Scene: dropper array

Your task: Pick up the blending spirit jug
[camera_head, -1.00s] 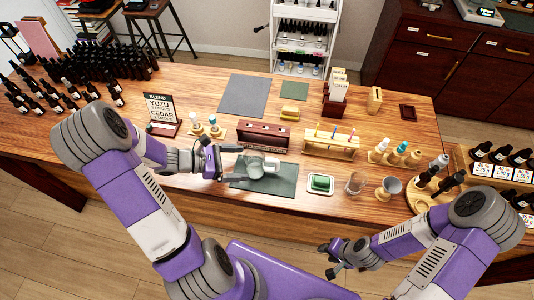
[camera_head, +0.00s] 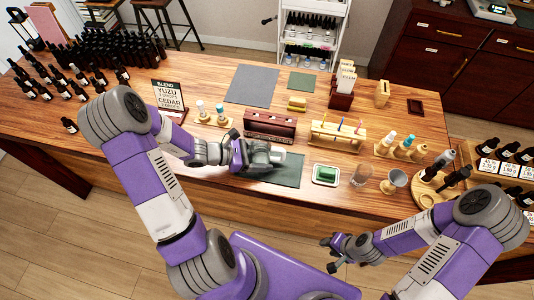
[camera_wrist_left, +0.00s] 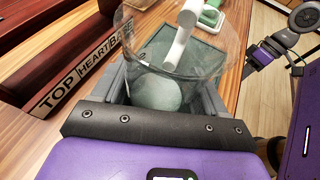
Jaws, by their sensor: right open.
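The blending spirit jug looks to be the clear glass vessel (camera_wrist_left: 222,62) in the left wrist view, with a pale round bottom and a white rod-like part across its mouth. In the left wrist view my left gripper's fingers (camera_wrist_left: 163,92) lie on either side of the jug. I cannot tell whether they press on it. My right gripper (camera_head: 334,252) is open and empty, off the table's front edge.
A red-brown box (camera_head: 269,124) stands close behind the jug. A wooden tube rack (camera_head: 337,134), a green-topped dish (camera_head: 326,174), a glass (camera_head: 360,176) and a metal cup (camera_head: 395,181) stand to the right. A blend sign (camera_head: 169,98) and dark bottles are at left.

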